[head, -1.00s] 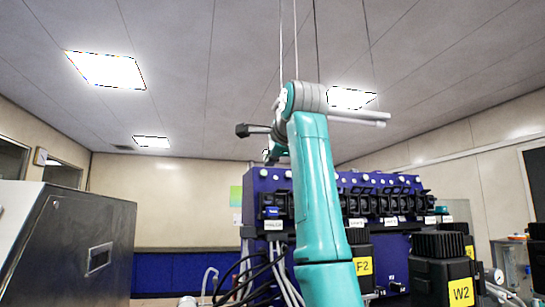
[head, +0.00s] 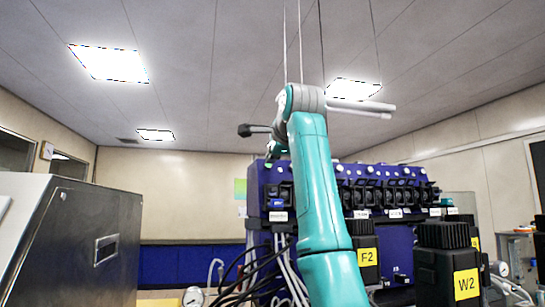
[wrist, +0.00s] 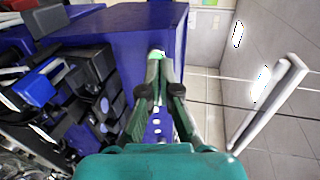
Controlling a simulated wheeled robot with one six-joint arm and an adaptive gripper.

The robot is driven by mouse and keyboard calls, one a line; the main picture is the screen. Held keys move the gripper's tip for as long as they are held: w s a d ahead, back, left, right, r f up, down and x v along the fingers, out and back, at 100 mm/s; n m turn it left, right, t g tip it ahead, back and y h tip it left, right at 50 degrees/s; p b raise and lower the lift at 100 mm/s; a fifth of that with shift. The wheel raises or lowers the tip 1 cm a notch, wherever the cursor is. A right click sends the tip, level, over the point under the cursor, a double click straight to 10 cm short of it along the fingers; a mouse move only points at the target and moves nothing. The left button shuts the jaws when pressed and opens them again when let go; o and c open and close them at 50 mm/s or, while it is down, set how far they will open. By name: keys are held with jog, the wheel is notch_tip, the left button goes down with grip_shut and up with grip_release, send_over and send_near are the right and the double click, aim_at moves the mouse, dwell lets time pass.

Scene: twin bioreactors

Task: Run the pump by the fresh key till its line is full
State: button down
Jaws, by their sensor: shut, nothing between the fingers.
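The dark blue pump housing (head: 262,180) stands ahead of me with a row of black units (head: 400,195) along its face. The leftmost unit has a small blue part (head: 277,203) above a white label too small to read. In the wrist view the housing's flat blue side (wrist: 130,35) lies beyond my gripper (wrist: 159,58), whose fingers are together and empty. The fingertips overlap the housing's edge in that view; I cannot tell whether they touch it. A bright blue block (wrist: 35,88) shows among black parts there. I cannot make out which key is the fresh one or the fluid in any line.
Black-topped units with yellow labels F2 (head: 367,257) and W2 (head: 467,284) stand at the right front. Black and grey tubes (head: 262,270) hang at the housing's left. A steel cabinet (head: 80,240) fills the left. Thin lines hang from the ceiling.

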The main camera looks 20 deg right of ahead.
jog(key=shift+x, duration=1.45)
jog(key=shift+s, duration=0.1)
jog(key=shift+v, duration=1.35)
jog(key=shift+s, duration=0.1)
jog(key=shift+v, duration=2.9)
